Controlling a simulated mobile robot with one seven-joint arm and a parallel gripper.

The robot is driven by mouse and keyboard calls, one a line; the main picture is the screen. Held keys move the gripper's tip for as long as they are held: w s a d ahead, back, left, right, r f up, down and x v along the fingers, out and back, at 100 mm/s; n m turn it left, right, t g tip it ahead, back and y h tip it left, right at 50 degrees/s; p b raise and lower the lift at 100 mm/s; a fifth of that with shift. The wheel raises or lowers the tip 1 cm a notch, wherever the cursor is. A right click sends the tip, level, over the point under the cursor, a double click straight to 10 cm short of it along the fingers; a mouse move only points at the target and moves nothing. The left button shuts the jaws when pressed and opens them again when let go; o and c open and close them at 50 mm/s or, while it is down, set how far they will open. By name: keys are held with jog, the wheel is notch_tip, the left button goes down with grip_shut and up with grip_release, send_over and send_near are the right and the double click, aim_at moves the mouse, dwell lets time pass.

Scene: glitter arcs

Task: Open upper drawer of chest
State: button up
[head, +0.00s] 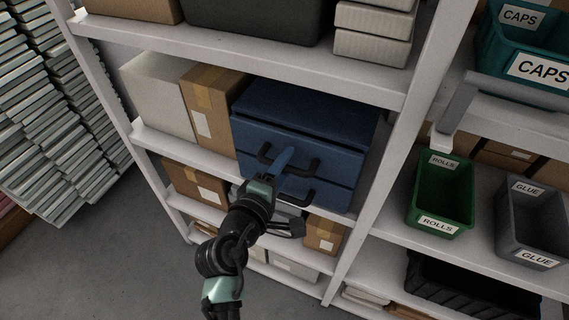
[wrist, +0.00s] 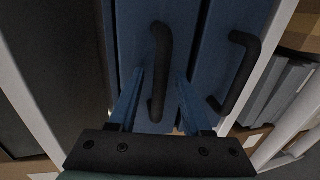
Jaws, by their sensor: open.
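The blue chest (head: 340,118) stands on a middle shelf, with two drawer fronts one above the other, both appearing closed. The upper drawer's black handle (head: 313,167) is partly hidden behind my gripper (head: 286,156). The lower drawer's handle (head: 309,198) sits below it. In the wrist view my gripper (wrist: 159,75) is open, its two blue fingers on either side of the upper handle (wrist: 161,50). I cannot tell whether either finger touches it. The lower handle (wrist: 243,62) is to the right, outside the fingers.
A brown box (head: 211,112) and a white box (head: 160,92) stand left of the chest. A white shelf post (head: 384,155) rises on its right. The shelf above (head: 250,58) is close over the chest. A green bin (head: 441,190) is on the right-hand rack.

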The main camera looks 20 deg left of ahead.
grip_shut()
dwell(1.4)
